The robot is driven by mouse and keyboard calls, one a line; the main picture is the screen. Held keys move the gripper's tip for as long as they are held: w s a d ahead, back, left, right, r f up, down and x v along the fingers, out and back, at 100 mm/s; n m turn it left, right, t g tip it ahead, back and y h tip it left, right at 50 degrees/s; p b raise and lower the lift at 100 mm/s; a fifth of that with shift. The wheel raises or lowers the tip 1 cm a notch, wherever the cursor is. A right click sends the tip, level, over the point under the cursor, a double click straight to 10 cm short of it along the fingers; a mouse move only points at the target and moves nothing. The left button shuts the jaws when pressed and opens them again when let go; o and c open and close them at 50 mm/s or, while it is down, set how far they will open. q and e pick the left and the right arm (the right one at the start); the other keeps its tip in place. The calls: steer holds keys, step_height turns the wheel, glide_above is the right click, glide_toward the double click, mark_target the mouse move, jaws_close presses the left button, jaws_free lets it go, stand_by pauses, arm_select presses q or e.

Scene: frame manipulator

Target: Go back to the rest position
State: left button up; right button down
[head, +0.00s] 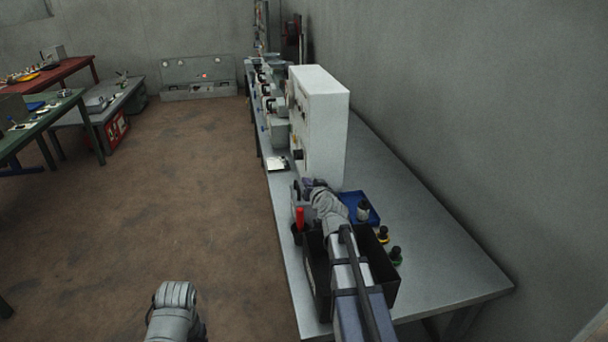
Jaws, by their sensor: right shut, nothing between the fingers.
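My right arm reaches in from the bottom over the grey bench (430,240). Its gripper (308,186) is small and dark in the picture, in front of the white cabinet (322,125). It is shut with nothing seen in it. Whether it touches anything below cannot be told. Of my left arm only a grey link shows at the bottom, over the floor; the left gripper is out of view.
A black open box (388,288) stands under my right arm. A red-handled item (299,218), a blue tray (352,203) and small bottles (396,256) are close by. The wall runs along the right. The brown floor (190,190) is clear; green (35,125) and red tables stand left.

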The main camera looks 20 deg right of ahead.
steer(key=shift+v, duration=0.95)
steer(key=s+a+f+n+g+y, duration=0.2)
steer(key=s+a+f+g, duration=0.15)
steer(key=a, duration=0.55)
steer(key=s+a+f+n+g+y, duration=0.25)
steer(key=a+f, duration=0.25)
steer(key=a, duration=0.3)
steer(key=s+a+f+n+g+y, duration=0.15)
steer(key=s+a+f, duration=0.25)
steer(key=a, duration=0.5)
steer(key=s+a+f+n+g+h, duration=0.1)
steer(key=s+a+f+g+h, duration=0.1)
steer(key=s, duration=0.7)
steer(key=s+a+f+n+g+h, duration=0.2)
steer(key=s+g, duration=0.4)
steer(key=s, duration=0.4)
steer(key=shift+s+a+f+h, duration=0.15)
steer(key=shift+s+a+h, duration=0.25)
steer(key=shift+a, duration=0.55)
